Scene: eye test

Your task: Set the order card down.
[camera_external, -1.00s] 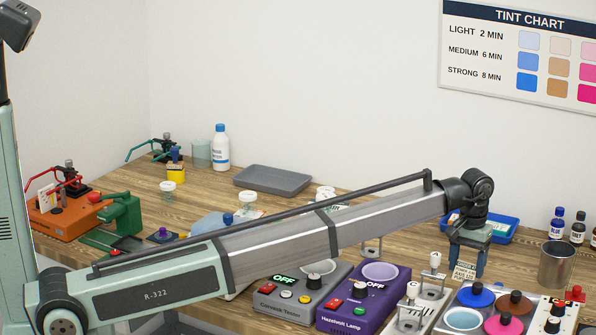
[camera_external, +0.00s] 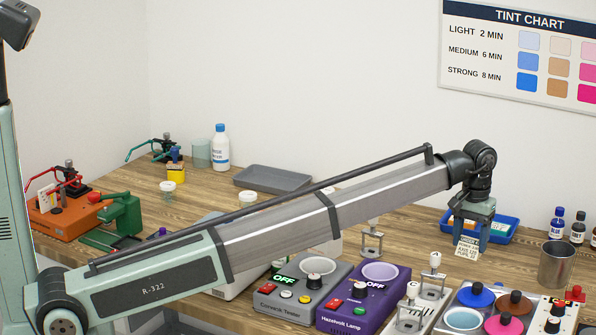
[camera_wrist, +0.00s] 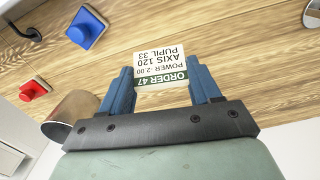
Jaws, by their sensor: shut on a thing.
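The order card (camera_external: 467,249) is a small white card with printed text; in the wrist view the card (camera_wrist: 161,68) shows a green band reading "ORDER 47". My gripper (camera_external: 468,240) has blue fingers and is shut on the card. In the wrist view my gripper (camera_wrist: 161,86) has one finger at each side edge of the card. The card hangs at the fingertips over the wooden table (camera_external: 400,218). I cannot tell whether its lower edge touches the wood.
A blue tray (camera_external: 503,228) is just behind my gripper. A metal cup (camera_external: 556,264) and dark bottles (camera_external: 577,230) stand to the right. A grey tester (camera_external: 300,285), a purple lamp unit (camera_external: 363,298) and a tray of coloured pots (camera_external: 463,318) are in front.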

